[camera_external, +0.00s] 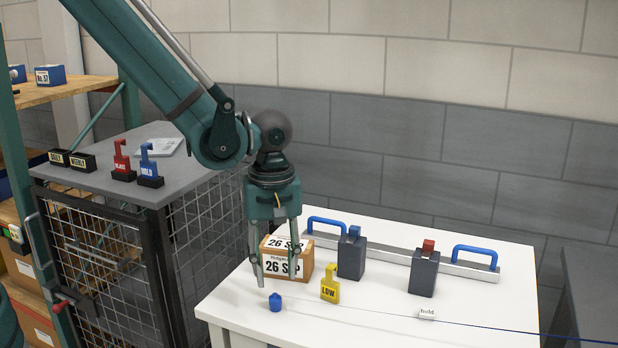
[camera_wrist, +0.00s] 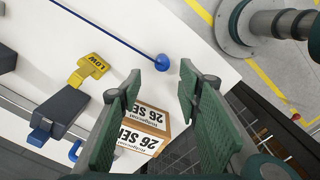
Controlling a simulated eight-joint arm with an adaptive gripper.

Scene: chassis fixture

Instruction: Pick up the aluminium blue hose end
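The blue hose end (camera_external: 275,303) is a small blue cap on the white table near its front left edge. In the wrist view the blue hose end (camera_wrist: 162,62) sits at the tip of a thin dark blue hose (camera_wrist: 115,32), just beyond my fingertips. My gripper (camera_external: 278,281) points down with its two fingers apart and empty, above and slightly behind the hose end. In the wrist view my gripper (camera_wrist: 161,73) is open, with the hose end near the gap between its tips. I see no contact with the hose end.
A cardboard box marked 26 SEP (camera_external: 300,266) stands close behind my fingers. A yellow LOW tag (camera_external: 330,289) stands right of the hose end. Two dark blocks (camera_external: 352,260) and a rail with blue handles (camera_external: 455,266) are farther back.

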